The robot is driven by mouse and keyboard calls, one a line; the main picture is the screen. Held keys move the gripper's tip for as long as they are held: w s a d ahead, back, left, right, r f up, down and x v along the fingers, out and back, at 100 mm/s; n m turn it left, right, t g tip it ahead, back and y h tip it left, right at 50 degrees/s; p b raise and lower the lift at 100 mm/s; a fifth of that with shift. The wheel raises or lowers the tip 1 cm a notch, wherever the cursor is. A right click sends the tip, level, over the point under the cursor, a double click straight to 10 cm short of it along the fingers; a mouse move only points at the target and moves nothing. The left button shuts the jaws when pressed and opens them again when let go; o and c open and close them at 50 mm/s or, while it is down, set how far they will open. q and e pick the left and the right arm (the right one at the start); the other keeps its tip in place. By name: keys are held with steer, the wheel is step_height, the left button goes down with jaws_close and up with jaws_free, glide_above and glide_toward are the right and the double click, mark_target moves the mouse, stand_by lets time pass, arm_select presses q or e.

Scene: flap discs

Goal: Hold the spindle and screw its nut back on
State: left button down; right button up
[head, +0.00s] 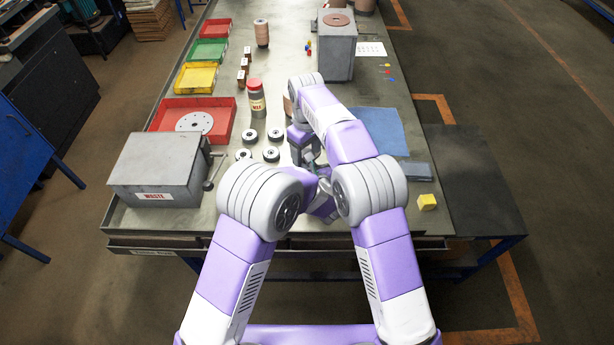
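The spindle and its nut cannot be made out; my arms cover the middle of the bench where my grippers meet. My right arm reaches forward and bends down, and its gripper (307,160) points down over the bench. My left gripper (318,172) is close beside it, low over the bench and partly behind my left forearm. The fingertips of both are too small and covered to tell whether they are open or hold anything. Several small black-rimmed discs (271,153) lie on the bench just left of the grippers.
A grey waste box (155,165) stands front left, with a red tray (222,107) holding a pale disc behind it. Yellow (196,77) and green trays follow.

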steer(key=c, duration=1.1)
steer(key=shift+m, duration=0.9)
arm_select(q)
steer(key=shift+d, duration=0.15)
arm_select(e)
steer(key=o, duration=1.3)
steer(key=shift+c, duration=0.2)
steer(key=shift+r, duration=3.75)
arm_select(q)
steer(key=c, duration=1.1)
jaws_free()
steer(key=shift+o, duration=0.2)
steer(key=shift+s+r, duration=0.1)
steer(key=shift+s, duration=0.05)
